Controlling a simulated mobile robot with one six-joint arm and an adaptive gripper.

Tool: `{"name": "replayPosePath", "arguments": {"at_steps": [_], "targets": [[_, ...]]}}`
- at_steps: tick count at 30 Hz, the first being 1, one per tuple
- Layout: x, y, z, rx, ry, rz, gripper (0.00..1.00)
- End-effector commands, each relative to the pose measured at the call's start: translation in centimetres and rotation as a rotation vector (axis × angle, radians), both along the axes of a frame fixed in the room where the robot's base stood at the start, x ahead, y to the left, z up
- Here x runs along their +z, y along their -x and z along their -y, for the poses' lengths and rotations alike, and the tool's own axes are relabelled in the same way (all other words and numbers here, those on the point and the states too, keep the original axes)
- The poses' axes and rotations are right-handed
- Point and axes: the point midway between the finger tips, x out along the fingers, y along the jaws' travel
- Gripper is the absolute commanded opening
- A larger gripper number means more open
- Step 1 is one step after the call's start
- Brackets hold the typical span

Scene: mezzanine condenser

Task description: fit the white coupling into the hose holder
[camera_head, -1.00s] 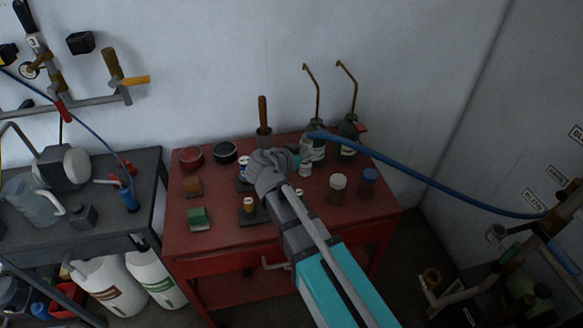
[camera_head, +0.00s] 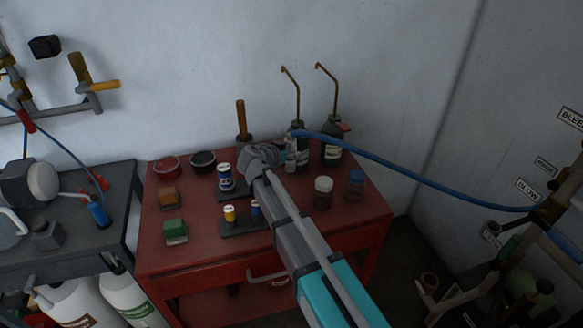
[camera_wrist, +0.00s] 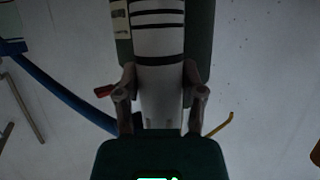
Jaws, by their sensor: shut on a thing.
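My gripper (camera_head: 283,152) is over the back of the red cart, in front of the left dark oiler bottle. In the wrist view my gripper (camera_wrist: 160,88) has its fingers closed on both sides of a white cylinder with black bands, which I take to be the white coupling (camera_wrist: 160,55). In the head view the gripper and wrist hide most of it. A dark green shape with a pale label, likely the bottle, stands behind it. I cannot clearly pick out the hose holder.
The red cart (camera_head: 190,258) holds two oiler bottles, the right one (camera_head: 333,150) with a thin spout, a white-capped jar (camera_head: 323,192), a blue-capped jar (camera_head: 354,185) and small containers. A blue hose (camera_head: 420,182) runs from behind my gripper to pipework at the right.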

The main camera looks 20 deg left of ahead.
Motion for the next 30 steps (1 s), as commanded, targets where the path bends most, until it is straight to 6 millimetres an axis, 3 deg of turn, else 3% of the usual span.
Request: {"name": "replayPosePath", "arguments": {"at_steps": [3,19,30], "targets": [[-0.9,-0.6,-0.1,0.000,0.000,0.001,0.00],[-1.1,-0.9,-0.2,-0.001,0.001,0.001,0.00],[-4.0,-1.6,-0.3,-0.001,0.001,0.001,0.00]]}}
